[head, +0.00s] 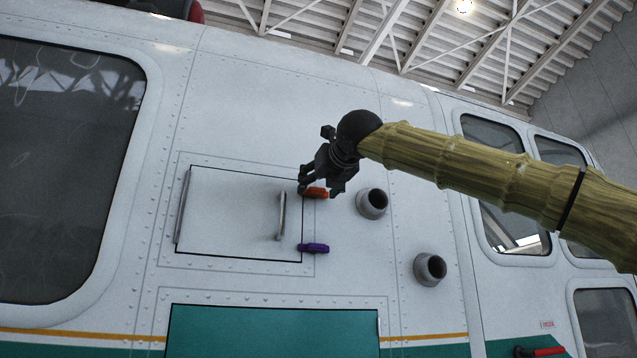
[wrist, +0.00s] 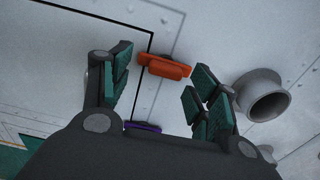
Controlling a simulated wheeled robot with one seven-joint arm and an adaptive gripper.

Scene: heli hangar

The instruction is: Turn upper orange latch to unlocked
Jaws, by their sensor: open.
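The upper orange latch (head: 316,192) sits at the upper right edge of a rectangular hatch panel (head: 225,215) on the white helicopter side. It lies roughly horizontal across the panel seam. In the wrist view the orange latch (wrist: 164,66) is between and just beyond the fingertips. My gripper (head: 306,183) is open in front of it, and in the wrist view the two green-padded fingers (wrist: 158,82) stand apart on either side. I see no clear contact. A purple latch (head: 314,248) sits below on the same edge; part of it (wrist: 142,126) shows in the wrist view.
A vertical grey handle (head: 282,215) stands on the hatch left of the latches. Two round pipe stubs (head: 372,203) stick out to the right; the nearer one (wrist: 262,95) is close to my right finger. A red handle (head: 548,352) is at lower right.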

